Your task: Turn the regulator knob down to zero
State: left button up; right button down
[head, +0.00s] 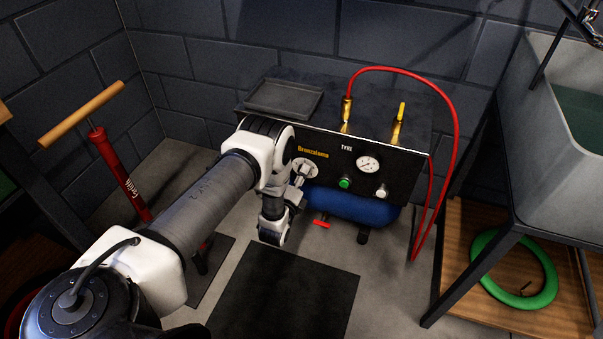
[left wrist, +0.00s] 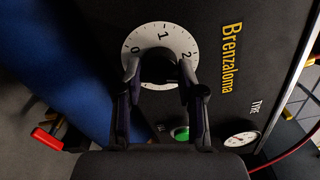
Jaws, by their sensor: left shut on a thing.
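The regulator's round white dial (left wrist: 160,35) carries the numbers 0, 1 and 2, and a dark knob (left wrist: 159,66) sits at its middle. My left gripper (left wrist: 160,72) is shut on the knob, one finger on each side. I cannot make out a pointer mark on the knob, so its setting is unclear. In the head view the dial (head: 309,166) shows partly behind my left gripper (head: 299,178), on the front of the black compressor panel (head: 340,145). The knob is mostly hidden there. My right gripper is in neither view.
Right of the dial are a green button (head: 344,183), a pressure gauge (head: 368,164) and a pale knob (head: 381,191). A red hose (head: 455,120) loops from a brass fitting. A blue tank (head: 350,205) and red lever (head: 321,224) are below. A red pump (head: 118,170) stands left.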

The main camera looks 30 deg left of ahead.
pick_arm(q)
jog(key=shift+s+a+r+n+p, duration=0.1)
jog(key=shift+n+p, duration=0.45)
jog(key=shift+n, duration=7)
jog(key=shift+a+n+p, duration=0.1)
jog(key=shift+n+p, duration=0.4)
jog(key=shift+n, duration=7.05)
jog(key=o, duration=1.2)
jog(key=shift+c, duration=0.2)
